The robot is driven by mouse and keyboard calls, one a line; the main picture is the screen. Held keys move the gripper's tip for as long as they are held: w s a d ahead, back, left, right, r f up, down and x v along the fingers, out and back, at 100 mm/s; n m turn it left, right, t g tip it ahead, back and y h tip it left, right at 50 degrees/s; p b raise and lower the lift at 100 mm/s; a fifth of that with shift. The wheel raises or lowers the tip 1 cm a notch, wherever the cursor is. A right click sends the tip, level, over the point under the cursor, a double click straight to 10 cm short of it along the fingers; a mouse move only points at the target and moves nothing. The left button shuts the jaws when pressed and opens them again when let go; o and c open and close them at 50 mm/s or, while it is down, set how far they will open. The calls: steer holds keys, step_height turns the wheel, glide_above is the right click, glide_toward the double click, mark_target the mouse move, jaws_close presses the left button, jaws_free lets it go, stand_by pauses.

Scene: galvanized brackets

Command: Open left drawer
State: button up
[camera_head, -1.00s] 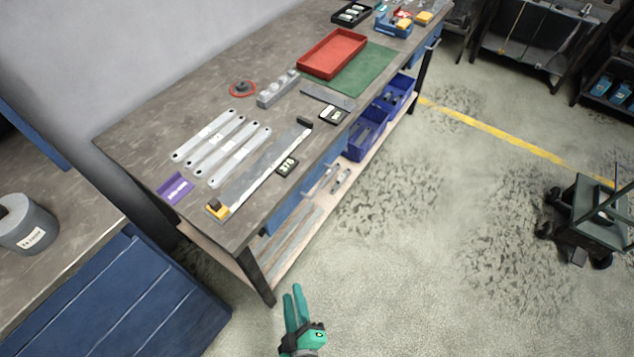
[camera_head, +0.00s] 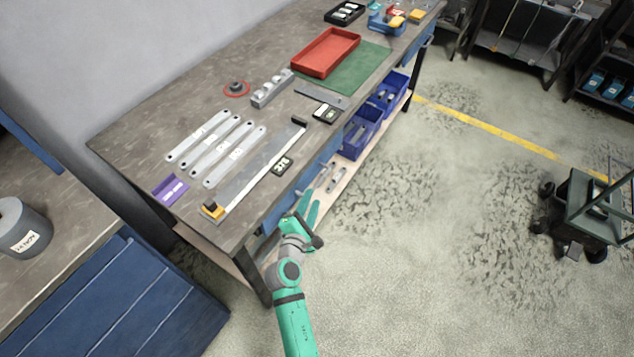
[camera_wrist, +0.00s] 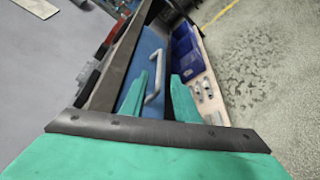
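The left drawer has a blue front (camera_head: 282,209) under the near end of the workbench, with a pale bar handle (camera_head: 320,174). It looks shut, flush under the bench top. In the wrist view the blue front (camera_wrist: 151,46) and the handle (camera_wrist: 155,88) show ahead. My gripper (camera_head: 309,204) is in front of the drawer, partly covering its front in the head view. In the wrist view my gripper (camera_wrist: 160,92) is open, with its two green fingers apart. The handle appears between them, beyond the tips; I cannot tell whether they touch it.
The workbench top (camera_head: 140,140) carries metal bars, a red tray (camera_head: 350,41) and a purple holder (camera_head: 162,181) near its edge. Blue bins (camera_head: 351,150) stand on the lower shelf. A second blue drawer (camera_head: 418,45) is at the far end. Floor to the right is clear up to a cart (camera_head: 590,220).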

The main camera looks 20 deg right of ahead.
mark_target(319, 181)
steer(key=x, duration=0.9)
steer(key=shift+w+d+f, duration=0.15)
steer(key=shift+w, duration=0.15)
jaws_close()
